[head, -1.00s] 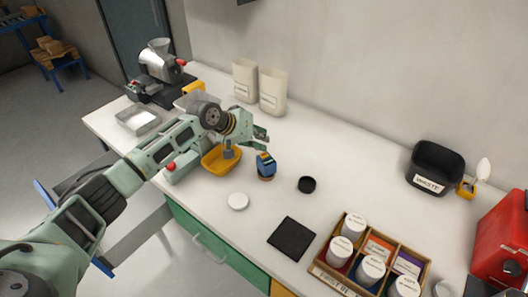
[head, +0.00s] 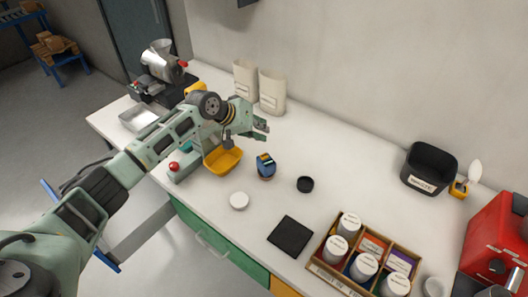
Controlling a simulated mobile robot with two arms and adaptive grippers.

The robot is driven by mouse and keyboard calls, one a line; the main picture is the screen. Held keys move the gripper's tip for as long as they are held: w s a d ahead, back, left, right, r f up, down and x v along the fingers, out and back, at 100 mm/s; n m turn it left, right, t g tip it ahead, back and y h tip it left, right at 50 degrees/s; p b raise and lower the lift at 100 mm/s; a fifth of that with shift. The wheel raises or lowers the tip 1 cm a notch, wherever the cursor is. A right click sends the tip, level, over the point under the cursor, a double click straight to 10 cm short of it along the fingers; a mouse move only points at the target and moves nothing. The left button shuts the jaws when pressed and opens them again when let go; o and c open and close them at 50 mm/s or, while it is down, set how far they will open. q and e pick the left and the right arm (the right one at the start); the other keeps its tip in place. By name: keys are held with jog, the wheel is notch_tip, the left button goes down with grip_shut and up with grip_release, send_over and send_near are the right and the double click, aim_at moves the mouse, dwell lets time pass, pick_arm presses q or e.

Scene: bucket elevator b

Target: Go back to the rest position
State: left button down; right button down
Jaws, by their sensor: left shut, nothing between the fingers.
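My left gripper (head: 262,129) reaches in from the left and hangs above the white worktop, pointing right. It is shut and empty. Below its wrist is a yellow tray (head: 223,162) on a pale green and grey device with a red button (head: 173,166). A small blue container (head: 265,166) with a yellow and dark top stands on the worktop in front of the gripper, apart from it. My right gripper is not in view.
A white lid (head: 239,201), a black round cap (head: 305,184) and a black mat (head: 290,236) lie in front. A wooden crate (head: 335,279) holds several jars. A grinder (head: 160,68), cream bins (head: 272,92) and a black waste bin (head: 431,168) stand near the wall.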

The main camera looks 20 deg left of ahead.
pick_arm(q)
jog(key=shift+f, duration=0.1)
dwell(0.6)
